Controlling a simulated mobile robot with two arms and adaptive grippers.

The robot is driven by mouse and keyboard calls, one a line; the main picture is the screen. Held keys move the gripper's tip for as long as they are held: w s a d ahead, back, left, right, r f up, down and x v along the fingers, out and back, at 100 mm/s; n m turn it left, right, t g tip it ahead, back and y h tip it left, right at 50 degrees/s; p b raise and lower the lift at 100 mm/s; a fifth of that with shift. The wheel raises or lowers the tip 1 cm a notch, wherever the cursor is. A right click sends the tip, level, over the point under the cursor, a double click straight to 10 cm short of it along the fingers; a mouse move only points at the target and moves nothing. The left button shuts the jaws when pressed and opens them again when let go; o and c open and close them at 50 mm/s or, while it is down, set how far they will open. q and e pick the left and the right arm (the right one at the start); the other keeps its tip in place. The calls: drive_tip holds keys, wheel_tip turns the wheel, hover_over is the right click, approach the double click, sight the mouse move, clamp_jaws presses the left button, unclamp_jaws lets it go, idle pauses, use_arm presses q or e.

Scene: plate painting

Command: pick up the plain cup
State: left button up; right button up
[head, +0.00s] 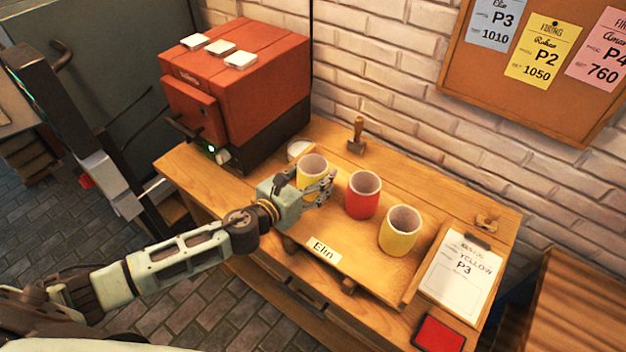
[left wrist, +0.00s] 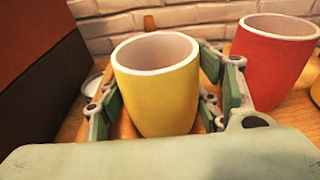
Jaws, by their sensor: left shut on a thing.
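My left gripper (head: 319,187) is shut on the left yellow cup (head: 311,164). In the left wrist view this yellow cup (left wrist: 158,90) stands upright between the fingers, its pale rim and inside showing. I see no marking on its visible side. I cannot tell whether its base touches the wooden board (head: 345,248). A red cup (head: 362,196) stands just to its right, apart from it; it also shows in the left wrist view (left wrist: 272,65). Another yellow cup (head: 400,232) stands farther right. My right gripper is not in view.
A red kiln (head: 240,85) stands at the left of the table, with a small white round thing (head: 297,149) beside it. A wooden stamp (head: 357,137) stands behind the cups. A clipboard (head: 461,272) reading "YELLOW P3" and a red pad (head: 440,334) lie right. The "Elin" label (head: 324,250) is in front.

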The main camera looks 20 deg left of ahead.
use_arm(q)
drive_tip(key=c, duration=0.6)
drive_tip(key=shift+r, duration=0.15)
